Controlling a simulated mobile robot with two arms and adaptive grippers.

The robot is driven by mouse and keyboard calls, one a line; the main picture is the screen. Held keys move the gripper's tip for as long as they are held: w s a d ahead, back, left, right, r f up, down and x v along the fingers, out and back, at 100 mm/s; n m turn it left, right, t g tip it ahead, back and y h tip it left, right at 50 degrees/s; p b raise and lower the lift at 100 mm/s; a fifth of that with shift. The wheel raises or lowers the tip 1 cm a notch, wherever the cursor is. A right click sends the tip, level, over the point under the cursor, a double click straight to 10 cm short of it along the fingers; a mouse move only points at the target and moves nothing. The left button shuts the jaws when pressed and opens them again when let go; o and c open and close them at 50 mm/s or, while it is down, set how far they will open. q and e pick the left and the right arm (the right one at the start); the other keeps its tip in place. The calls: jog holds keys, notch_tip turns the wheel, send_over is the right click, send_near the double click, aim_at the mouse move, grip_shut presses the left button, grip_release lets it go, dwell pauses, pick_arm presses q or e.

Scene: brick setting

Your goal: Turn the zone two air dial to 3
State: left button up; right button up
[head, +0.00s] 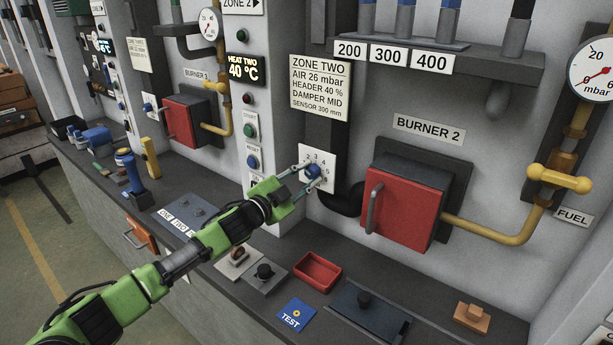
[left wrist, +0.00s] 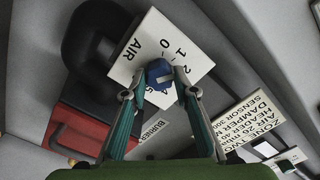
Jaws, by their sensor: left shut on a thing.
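The zone two air dial is a blue knob (head: 314,172) on a white numbered plate (head: 328,151), fixed to the wall left of the Burner 2 box. The left wrist view shows the knob (left wrist: 158,71) close up, with 0, 1, 2 and the word AIR on the plate (left wrist: 196,58). Some other numbers are partly covered by the fingers. My left gripper (head: 306,173) is shut on the knob, one finger on each side, as the left wrist view (left wrist: 159,84) also shows. A pale mark shows on the knob, but I cannot tell which number it points to. My right gripper is not in view.
A zone two card (head: 320,87) above the dial reads AIR 26 mbar. The red Burner 2 box (head: 408,207) with its handle projects right of the dial. Below, the dark counter holds a red tray (head: 318,272), a blue TEST card (head: 296,315) and other small parts.

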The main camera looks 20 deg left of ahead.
pick_arm(q)
jog(key=m, duration=0.5)
jog(key=shift+m, duration=0.3)
jog(key=m, duration=0.5)
jog(key=shift+f+m, duration=0.15)
jog(key=shift+m, duration=0.15)
jog(key=o, duration=1.1)
jog(key=v, duration=1.2)
